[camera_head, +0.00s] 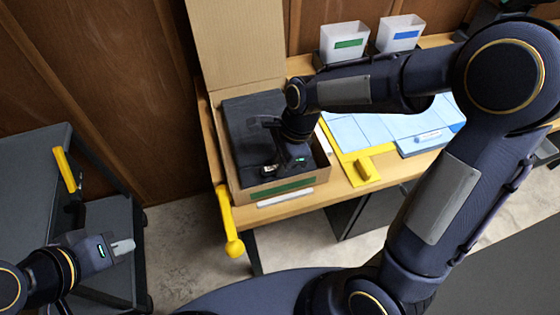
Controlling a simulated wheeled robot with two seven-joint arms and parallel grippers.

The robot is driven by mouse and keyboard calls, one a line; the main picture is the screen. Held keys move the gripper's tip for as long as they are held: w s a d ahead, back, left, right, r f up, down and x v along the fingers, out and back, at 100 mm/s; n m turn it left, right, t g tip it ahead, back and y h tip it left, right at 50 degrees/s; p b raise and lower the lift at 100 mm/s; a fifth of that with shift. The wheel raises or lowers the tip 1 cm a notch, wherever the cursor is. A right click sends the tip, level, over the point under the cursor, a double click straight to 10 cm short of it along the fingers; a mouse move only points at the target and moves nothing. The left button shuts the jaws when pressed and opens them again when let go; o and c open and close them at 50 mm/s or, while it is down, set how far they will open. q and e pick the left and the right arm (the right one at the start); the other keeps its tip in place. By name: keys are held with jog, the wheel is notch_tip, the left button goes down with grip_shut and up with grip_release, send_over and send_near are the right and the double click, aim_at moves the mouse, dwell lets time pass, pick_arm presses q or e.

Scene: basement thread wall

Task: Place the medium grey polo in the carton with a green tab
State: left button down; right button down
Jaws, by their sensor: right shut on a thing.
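The open carton (321,177) stands on the wooden table, with a green tab (282,188) on its front wall and its tall back flap raised. A dark grey folded garment (245,112), which looks like the polo, lies in the carton. My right gripper (283,168) reaches down into the carton and is shut on the garment near its front part. The arm and gripper hide part of the garment. My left gripper (123,246) is at lower left, away from the carton; its fingers show edge-on, so its opening is unclear.
Two white bins with green (348,44) and blue (408,35) labels stand at the back. Light blue folded cloth (362,132) and a yellow block (366,169) lie right of the carton. A yellow handle (230,225) juts from the table front. A grey cart (105,215) stands at left.

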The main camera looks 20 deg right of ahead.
jog(key=shift+f, duration=0.45)
jog(key=c, duration=1.4)
grip_release()
jog(key=shift+r, duration=0.15)
jog(key=shift+r, duration=0.35)
jog(key=p+v, duration=0.2)
jog(key=v, duration=1)
jog(key=s+d+n+t, duration=0.3)
jog(key=s+n, duration=0.4)
jog(key=n, duration=0.1)
jog(key=s+d+f+n+t, duration=0.1)
jog(key=s+d+n+t, duration=0.1)
jog(key=s+n, duration=0.6)
jog(key=shift+s+d+t+y, duration=0.15)
jog(key=shift+d+t+y, duration=0.15)
jog(key=shift+d+t, duration=0.1)
